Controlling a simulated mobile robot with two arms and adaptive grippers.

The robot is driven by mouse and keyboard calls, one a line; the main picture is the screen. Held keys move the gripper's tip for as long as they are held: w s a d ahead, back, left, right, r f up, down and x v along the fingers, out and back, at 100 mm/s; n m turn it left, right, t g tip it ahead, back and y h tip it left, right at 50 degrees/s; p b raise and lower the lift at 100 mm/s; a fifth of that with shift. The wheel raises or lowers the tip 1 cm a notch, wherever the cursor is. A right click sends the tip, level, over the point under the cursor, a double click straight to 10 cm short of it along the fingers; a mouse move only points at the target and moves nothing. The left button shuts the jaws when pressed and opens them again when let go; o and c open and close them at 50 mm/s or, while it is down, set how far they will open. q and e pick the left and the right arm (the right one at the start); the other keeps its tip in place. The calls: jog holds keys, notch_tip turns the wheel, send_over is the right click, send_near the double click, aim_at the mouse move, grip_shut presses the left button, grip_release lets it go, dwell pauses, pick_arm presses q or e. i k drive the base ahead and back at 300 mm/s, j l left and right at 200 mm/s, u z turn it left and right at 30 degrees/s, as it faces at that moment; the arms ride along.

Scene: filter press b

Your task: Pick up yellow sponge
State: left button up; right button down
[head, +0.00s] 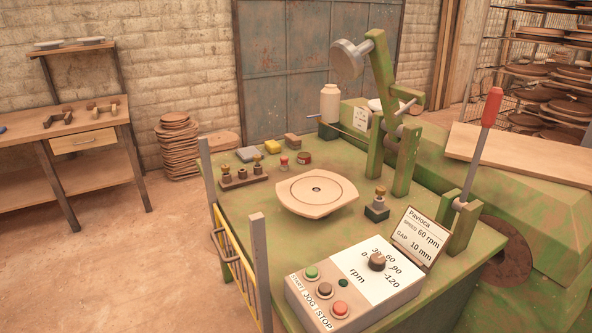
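The yellow sponge (272,147) is a small bright yellow block. It lies flat near the far left edge of the green machine table (235,202). A greyish flat block (249,154) lies just to its left, and a brown block (293,140) sits to its right. Neither of my grippers is in the head view.
A round pale disc (317,193) sits mid-table, with small knobbed parts (242,173) left of it. A control box (355,280) and sign (421,236) stand in front. A green lever frame (385,120) rises behind. A yellow guard (235,263) lines the left edge.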

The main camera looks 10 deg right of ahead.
aim_at(273, 147)
jog(key=i+j, duration=0.2)
jog(key=j, duration=0.15)
jog(key=i+j+z, duration=0.15)
jog(key=j, duration=0.15)
jog(key=i+j, duration=0.2)
jog(key=j, duration=0.15)
jog(key=i+j+z, duration=0.15)
jog(key=j, duration=0.2)
jog(key=i+j, duration=0.15)
jog(key=j, duration=0.2)
jog(key=i+j+z, duration=0.15)
jog(key=j, duration=0.25)
